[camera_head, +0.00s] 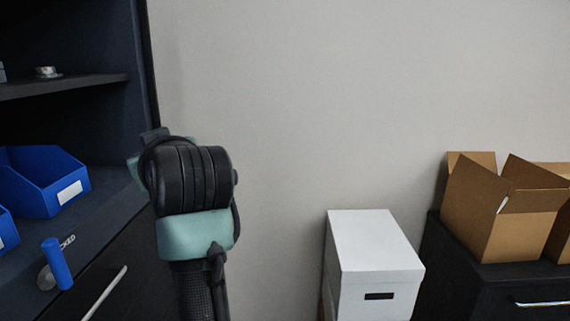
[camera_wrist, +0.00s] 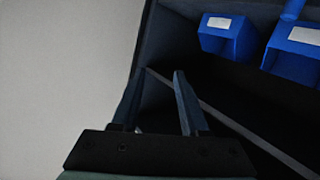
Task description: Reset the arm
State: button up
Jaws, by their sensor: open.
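My gripper (camera_wrist: 160,88) shows in the wrist view with its two dark fingers apart and nothing between them. Beyond the fingers is the dark interior or face of the cabinet (camera_wrist: 215,75), with a thin pale bar running slantwise behind them. In the head view my arm, black and teal, rises in front of the dark cabinet's (camera_head: 140,60) right edge. The fingers are hidden there behind the wrist.
A white box (camera_head: 372,255) stands right of my arm. Open cardboard boxes (camera_head: 500,210) sit on a black cabinet (camera_head: 480,285). Bare wall lies between.

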jog(key=s+d+r+m+t+h, duration=0.4)
jog(key=s+d+r+t, duration=0.3)
jog(key=s+d, duration=0.3)
jog(key=s+d+r+m+t+h, duration=0.5)
jog(key=s+d+r+t, duration=0.2)
jog(key=s, duration=0.5)
jog(key=d+r, duration=0.2)
jog(key=d, duration=0.1)
jog(key=shift+d, duration=0.3)
jog(key=shift+a, duration=0.15)
